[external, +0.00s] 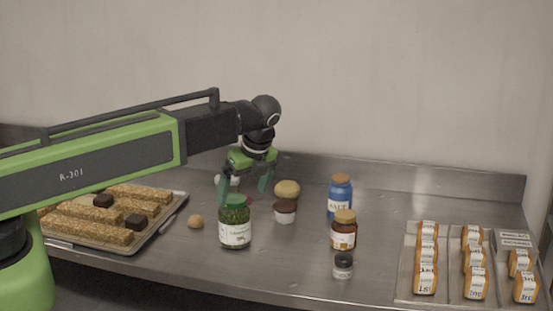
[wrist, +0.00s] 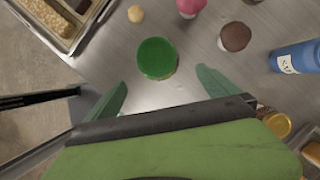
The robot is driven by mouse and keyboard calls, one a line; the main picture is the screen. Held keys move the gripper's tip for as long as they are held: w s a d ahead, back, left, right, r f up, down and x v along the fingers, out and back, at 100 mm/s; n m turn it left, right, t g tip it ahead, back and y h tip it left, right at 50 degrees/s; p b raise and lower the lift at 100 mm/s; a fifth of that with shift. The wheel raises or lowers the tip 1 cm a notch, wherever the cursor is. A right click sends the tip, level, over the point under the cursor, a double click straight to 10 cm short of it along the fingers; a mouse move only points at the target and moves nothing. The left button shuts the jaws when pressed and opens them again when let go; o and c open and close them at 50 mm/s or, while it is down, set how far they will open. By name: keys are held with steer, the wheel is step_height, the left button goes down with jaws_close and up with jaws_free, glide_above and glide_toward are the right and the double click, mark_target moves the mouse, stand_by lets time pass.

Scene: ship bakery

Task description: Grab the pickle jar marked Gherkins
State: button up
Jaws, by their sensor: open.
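A glass jar with a green lid and dark green contents (external: 235,228) stands upright on the steel counter; the print on its white label is too small to read surely. The wrist view shows its round green lid (wrist: 157,58) from above, just beyond the fingertips and roughly centred between them. My gripper (external: 243,194) is open and empty, its two green fingers pointing down near the jar's top. In the wrist view the fingers of my gripper (wrist: 163,77) are spread wide and I see no contact with the jar.
A round tan item (external: 196,221) and a tray of bars (external: 152,238) lie left. Packaged loaves (external: 425,278) sit far right.

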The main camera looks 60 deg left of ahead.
mark_target(240, 202)
steer(key=b+x, duration=0.3)
steer(key=x, duration=0.1)
steer(key=shift+f, duration=0.4)
steer(key=shift+a+f, duration=0.15)
steer(key=shift+a, duration=0.05)
steer(key=b+x, duration=0.4)
steer(key=x, duration=0.1)
steer(key=shift+s+a+b, duration=0.1)
steer(key=shift+a+b, duration=0.2)
steer(key=shift+b, duration=0.1)
steer(key=shift+c, duration=0.3)
steer(key=c, duration=2.1)
steer(key=shift+r, duration=0.25)
